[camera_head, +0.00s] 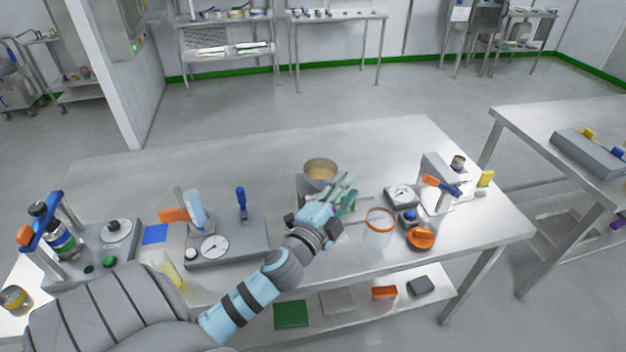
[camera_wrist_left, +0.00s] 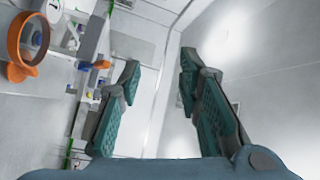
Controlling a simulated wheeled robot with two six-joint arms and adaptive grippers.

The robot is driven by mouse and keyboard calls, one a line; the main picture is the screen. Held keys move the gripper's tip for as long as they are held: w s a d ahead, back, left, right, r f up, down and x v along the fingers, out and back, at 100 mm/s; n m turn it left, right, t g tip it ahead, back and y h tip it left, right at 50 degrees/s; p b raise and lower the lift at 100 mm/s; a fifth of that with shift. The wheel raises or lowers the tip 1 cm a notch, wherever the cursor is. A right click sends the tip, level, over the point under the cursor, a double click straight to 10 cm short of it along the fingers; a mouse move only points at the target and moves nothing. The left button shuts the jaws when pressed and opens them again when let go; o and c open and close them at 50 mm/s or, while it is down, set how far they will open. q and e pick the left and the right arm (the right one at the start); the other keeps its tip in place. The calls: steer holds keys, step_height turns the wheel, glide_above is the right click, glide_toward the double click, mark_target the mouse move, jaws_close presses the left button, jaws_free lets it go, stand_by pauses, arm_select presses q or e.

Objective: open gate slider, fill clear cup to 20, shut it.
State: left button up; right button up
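A hopper (camera_head: 320,168) with tan granules in its top stands near the middle of the table. My left gripper (camera_head: 346,193) is just in front of it and to its right, covering part of its lower body. I cannot make out the gate slider behind the gripper. In the left wrist view the two fingers of this gripper (camera_wrist_left: 160,75) stand apart with nothing between them. The clear cup (camera_head: 379,238) with an orange rim stands on the table to the right of the gripper. The cup's orange rim also shows in the left wrist view (camera_wrist_left: 14,40). My right gripper is not in view.
A dial scale (camera_head: 402,194) and an orange knob (camera_head: 421,237) are right of the cup. A grey dial unit (camera_head: 228,242) with a blue handle stands left, beyond it a bottle stand (camera_head: 60,236). The table's (camera_head: 250,146) back is clear.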

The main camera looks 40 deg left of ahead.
arm_select(q)
steer(key=w+d+r+m+g+h, duration=0.2)
steer(key=d+r+m+h, duration=0.25)
steer(key=m+h, duration=0.55)
steer(key=w+d+r+m+g+h, duration=0.1)
steer(key=d+r+m+g+h, duration=0.3)
steer(key=m, duration=0.9)
steer(key=s+a+f+m+g+y, duration=0.2)
steer(key=a+f+m+g+y, duration=0.3)
steer(key=a, duration=0.3)
steer(key=s+a+f+m+g+y, duration=0.3)
steer(key=a+f+g+y, duration=0.1)
steer(key=a+f, duration=0.4)
steer(key=b+x, duration=0.3)
steer(key=x, duration=0.1)
steer(key=b+x, duration=0.4)
steer(key=shift+w+d+f, duration=0.15)
steer(key=shift+w+f, duration=0.1)
steer(key=shift+w, duration=0.1)
steer(key=shift+r, duration=0.1)
jaws_close()
